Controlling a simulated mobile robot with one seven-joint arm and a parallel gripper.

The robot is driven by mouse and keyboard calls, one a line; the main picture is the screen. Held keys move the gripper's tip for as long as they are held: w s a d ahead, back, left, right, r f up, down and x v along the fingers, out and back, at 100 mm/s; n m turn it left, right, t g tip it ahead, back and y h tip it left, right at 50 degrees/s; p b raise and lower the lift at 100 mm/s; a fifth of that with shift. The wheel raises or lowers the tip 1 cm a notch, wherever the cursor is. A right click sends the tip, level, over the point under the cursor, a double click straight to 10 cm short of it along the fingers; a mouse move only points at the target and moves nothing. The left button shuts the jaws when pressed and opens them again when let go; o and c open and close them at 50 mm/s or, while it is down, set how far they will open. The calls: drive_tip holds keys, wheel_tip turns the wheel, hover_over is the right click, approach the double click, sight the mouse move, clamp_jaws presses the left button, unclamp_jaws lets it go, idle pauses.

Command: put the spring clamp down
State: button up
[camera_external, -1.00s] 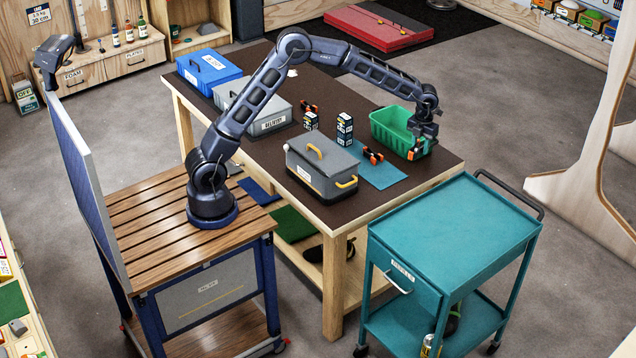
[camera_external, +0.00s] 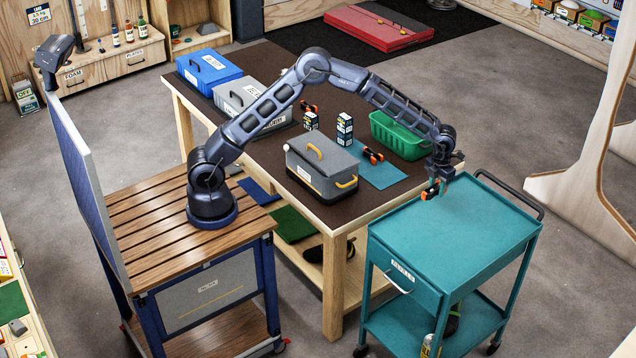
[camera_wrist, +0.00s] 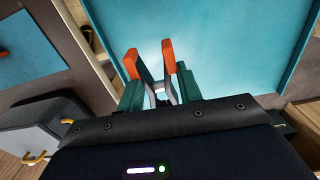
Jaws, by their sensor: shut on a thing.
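My gripper (camera_external: 437,183) is shut on a spring clamp (camera_external: 430,191), black with orange tips.
The cart top is otherwise bare, with a dark handle (camera_external: 508,190) along its right end. The green bin (camera_external: 400,138), grey toolbox (camera_external: 322,165) and two small boxes (camera_external: 344,128) stand on the table (camera_external: 270,150) beside the cart.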

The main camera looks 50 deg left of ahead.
sight(432, 218)
wheel_tip(432, 218, down, 12)
drive_tip(key=shift+r, duration=0.1)
idle(0.5)
drive_tip(key=o, duration=1)
drive_tip(key=shift+f, duration=0.2)
drive_tip(key=shift+r, duration=0.1)
